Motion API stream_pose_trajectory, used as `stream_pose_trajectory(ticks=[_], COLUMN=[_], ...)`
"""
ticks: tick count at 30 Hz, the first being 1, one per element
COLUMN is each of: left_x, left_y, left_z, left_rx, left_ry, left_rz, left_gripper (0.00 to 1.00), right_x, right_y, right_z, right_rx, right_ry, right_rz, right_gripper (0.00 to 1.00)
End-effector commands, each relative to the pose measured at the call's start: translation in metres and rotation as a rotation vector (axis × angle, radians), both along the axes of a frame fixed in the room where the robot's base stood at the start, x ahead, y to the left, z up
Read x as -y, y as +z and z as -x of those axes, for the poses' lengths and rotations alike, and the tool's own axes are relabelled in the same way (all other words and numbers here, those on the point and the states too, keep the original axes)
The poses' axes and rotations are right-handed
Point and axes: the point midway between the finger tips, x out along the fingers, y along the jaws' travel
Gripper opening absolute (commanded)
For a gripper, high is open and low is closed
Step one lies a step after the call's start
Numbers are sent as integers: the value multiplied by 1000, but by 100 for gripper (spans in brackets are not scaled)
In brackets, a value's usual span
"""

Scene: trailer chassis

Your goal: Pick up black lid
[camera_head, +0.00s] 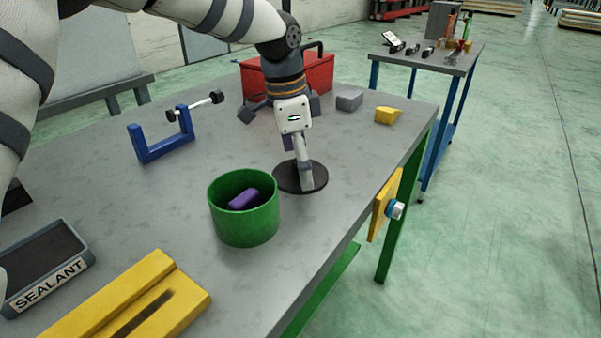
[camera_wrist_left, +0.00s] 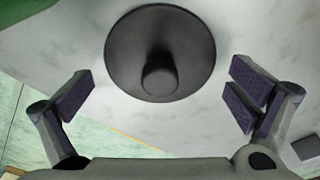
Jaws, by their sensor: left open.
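The black lid (camera_head: 290,178) is a flat round disc lying on the grey table, just behind and right of the green pot. In the left wrist view the lid (camera_wrist_left: 190,50) shows a round knob in its middle. My left gripper (camera_head: 299,172) is above the lid in the head view and partly covers it. My right gripper is not in view.
A green pot (camera_head: 246,226) with a purple block (camera_head: 243,199) inside stands close to the lid. A blue clamp (camera_head: 165,148), a red toolbox (camera_head: 318,77), a grey block (camera_head: 349,100) and a yellow wedge (camera_head: 387,115) are farther back. A sealant tray (camera_head: 47,262) and yellow block (camera_head: 150,300) are in front.

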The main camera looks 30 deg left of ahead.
Motion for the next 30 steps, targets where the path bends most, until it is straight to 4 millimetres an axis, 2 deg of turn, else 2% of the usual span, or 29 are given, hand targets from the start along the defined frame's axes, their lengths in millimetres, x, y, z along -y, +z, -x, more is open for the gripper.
stream_pose_trajectory(ticks=[2,5,15,16,26,30], left_x=[0,0,0,0,-1,-1], left_y=[1,1,0,-1,-3,6], left_z=[0,0,1,1,1,1], left_rx=[1,1,-3,-4,-9,-8], left_ry=[0,0,0,0,1,1], left_rz=[0,0,0,0,-1,-2], left_gripper=[100,80,2,0,0,0], right_x=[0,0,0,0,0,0], right_y=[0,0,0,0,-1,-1], right_z=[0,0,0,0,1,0], right_rx=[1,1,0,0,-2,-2], right_ry=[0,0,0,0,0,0], right_rz=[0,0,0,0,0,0], right_gripper=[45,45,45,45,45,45])
